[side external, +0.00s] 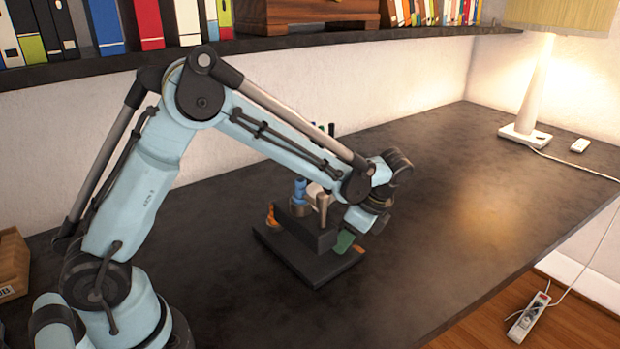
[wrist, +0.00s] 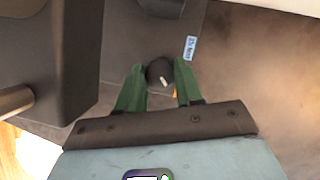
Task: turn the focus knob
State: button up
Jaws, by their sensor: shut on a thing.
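The focus knob (wrist: 160,72) is a small dark round knob with a pale mark, seen in the wrist view. My gripper (wrist: 158,66) has its two green fingers on either side of the knob and is shut on it. In the side view the dark instrument that carries the knob stands on a flat black base (side external: 309,263). My gripper (side external: 345,241) is at its right side, with a green finger showing. The knob itself is hidden there.
A blue part (side external: 299,191) and an orange part (side external: 271,215) show on the instrument's far left side. A small blue-and-white label (wrist: 190,48) is beside the knob. A lamp (side external: 526,100) stands at the back right. The dark desk (side external: 470,200) is clear to the right.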

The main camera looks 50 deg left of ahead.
jog(key=n+g, duration=0.1)
jog(key=n, duration=0.3)
jog(key=shift+w+h, duration=0.1)
jog(key=shift+h, duration=0.2)
jog(key=n+g+h, duration=0.1)
jog(key=n, duration=0.2)
jog(key=shift+a+n, duration=0.15)
jog(key=shift+n, duration=0.15)
jog(key=n+h, duration=0.1)
jog(key=n, duration=0.2)
jog(key=n+h, duration=0.1)
jog(key=n, duration=0.3)
jog(key=shift+w+a+g+h, duration=0.1)
jog(key=shift+a+g+h, duration=0.05)
jog(key=shift+g+h, duration=0.25)
jog(key=o, duration=1)
jog(key=shift+o, duration=0.2)
jog(key=v, duration=1.2)
jog(key=shift+r, duration=0.1)
